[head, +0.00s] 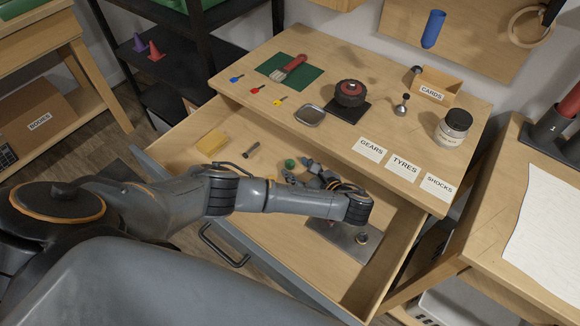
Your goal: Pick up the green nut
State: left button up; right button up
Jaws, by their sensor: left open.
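The green nut (290,163) is a small green piece lying in the open drawer (185,150), toward its back edge. My left arm reaches across the drawer from the left. My left gripper (301,171) is bent back toward the left, with its open fingers just right of the green nut. A gap between nut and fingers is too small to judge. No object shows between the fingers. Part of the drawer floor is hidden under my arm. My right gripper is not in view.
The bench top (330,70) overhangs the drawer's back. It carries a wheel (350,93), a jar (453,127) and labels.

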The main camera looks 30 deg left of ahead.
pick_arm(q)
jog(key=shift+x, duration=0.9)
jog(key=shift+r, duration=0.1)
jog(key=c, duration=0.8)
jog(key=shift+c, duration=0.2)
